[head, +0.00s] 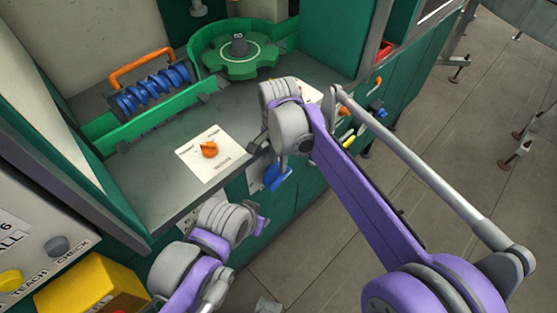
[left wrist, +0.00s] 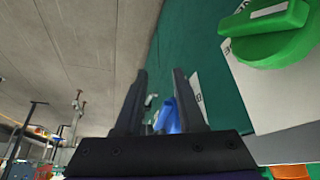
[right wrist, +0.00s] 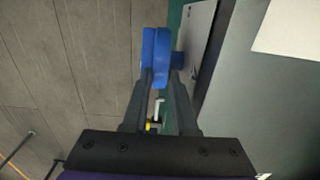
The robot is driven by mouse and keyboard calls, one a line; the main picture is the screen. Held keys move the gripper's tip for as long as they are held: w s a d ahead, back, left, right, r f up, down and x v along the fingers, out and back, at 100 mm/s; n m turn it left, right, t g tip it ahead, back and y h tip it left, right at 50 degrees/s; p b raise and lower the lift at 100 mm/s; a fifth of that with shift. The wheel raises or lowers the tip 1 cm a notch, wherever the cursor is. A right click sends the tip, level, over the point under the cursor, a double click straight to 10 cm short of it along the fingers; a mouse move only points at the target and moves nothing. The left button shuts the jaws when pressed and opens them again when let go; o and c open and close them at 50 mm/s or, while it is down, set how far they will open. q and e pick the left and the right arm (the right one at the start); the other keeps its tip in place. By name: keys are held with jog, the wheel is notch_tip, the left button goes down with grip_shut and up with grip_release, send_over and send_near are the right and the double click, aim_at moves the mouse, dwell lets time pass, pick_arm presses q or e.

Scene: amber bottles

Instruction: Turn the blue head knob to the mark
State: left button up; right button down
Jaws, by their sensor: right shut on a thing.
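The blue head knob (head: 279,178) sticks out from a pale plate (head: 255,180) on the green front panel below the worktop. My right gripper (right wrist: 160,78) is shut on the blue knob, which shows between its fingertips (right wrist: 156,55) in the right wrist view. In the head view, my right wrist hides part of this grip. My left gripper (left wrist: 155,90) is open and empty. Beyond its fingers, a blue part (left wrist: 168,116) shows in the left wrist view. I cannot make out the mark or where the knob points relative to it.
A green knob (left wrist: 270,30) sits close to the left gripper. An orange knob (head: 209,149) is on a white plate on the worktop (head: 160,190). A green star wheel (head: 239,62) and a blue screw (head: 153,88) stand behind. Open floor (head: 330,250) lies in front.

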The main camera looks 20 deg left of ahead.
jog(key=g, duration=0.1)
jog(key=w+g+y, duration=0.1)
jog(key=shift+w+d+f+g, duration=0.25)
jog(key=shift+d+f+g, duration=0.05)
jog(key=shift+d+f, duration=0.05)
jog(key=g, duration=0.1)
jog(key=g+y, duration=0.1)
jog(key=shift+w+d+f+g+b, duration=0.1)
jog(key=shift+w+f+g+b, duration=0.2)
jog(key=shift+w+g, duration=0.1)
jog(key=c, duration=1)
grip_release()
jog(key=p+v, duration=0.1)
jog(key=v, duration=1)
jog(key=shift+s+d+p, duration=0.1)
jog(key=shift+s+p, duration=0.05)
jog(key=shift+p, duration=0.15)
